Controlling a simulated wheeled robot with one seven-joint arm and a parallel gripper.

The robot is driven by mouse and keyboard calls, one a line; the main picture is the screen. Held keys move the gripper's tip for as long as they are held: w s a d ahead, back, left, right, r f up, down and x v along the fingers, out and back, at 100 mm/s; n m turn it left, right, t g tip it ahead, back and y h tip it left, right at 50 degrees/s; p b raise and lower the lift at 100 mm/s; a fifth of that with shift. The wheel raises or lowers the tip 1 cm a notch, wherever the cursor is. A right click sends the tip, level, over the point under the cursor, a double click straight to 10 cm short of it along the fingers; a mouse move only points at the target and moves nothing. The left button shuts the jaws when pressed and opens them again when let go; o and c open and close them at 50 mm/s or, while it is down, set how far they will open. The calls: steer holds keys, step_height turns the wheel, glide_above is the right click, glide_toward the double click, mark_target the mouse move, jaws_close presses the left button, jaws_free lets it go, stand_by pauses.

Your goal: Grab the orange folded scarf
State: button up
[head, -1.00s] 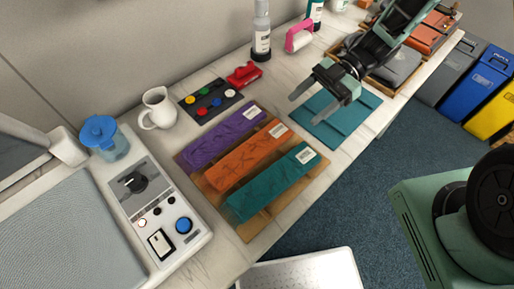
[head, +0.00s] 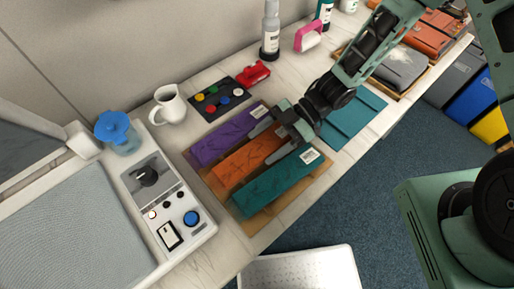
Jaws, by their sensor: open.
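The orange folded scarf (head: 246,166) lies between a purple folded scarf (head: 220,138) and a teal folded scarf (head: 275,187) on a wooden board (head: 250,226). My gripper (head: 264,146) is open, with its two fingers pointing left over the right end of the orange scarf. One finger shows over the purple scarf's side and the other near the teal scarf's side. The gripper hides the orange scarf's right end and its label. I cannot tell whether the fingers touch the fabric.
A white jug (head: 170,104), a dark tray of coloured buttons (head: 222,98) and a red stapler-like object (head: 253,74) stand behind the scarves. A teal flat cloth (head: 357,116) lies to the right. A control panel (head: 165,195) is at left.

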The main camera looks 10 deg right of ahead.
steer(key=shift+s+a+f, duration=0.2)
steer(key=shift+s+a, duration=0.05)
steer(key=shift+a, duration=0.1)
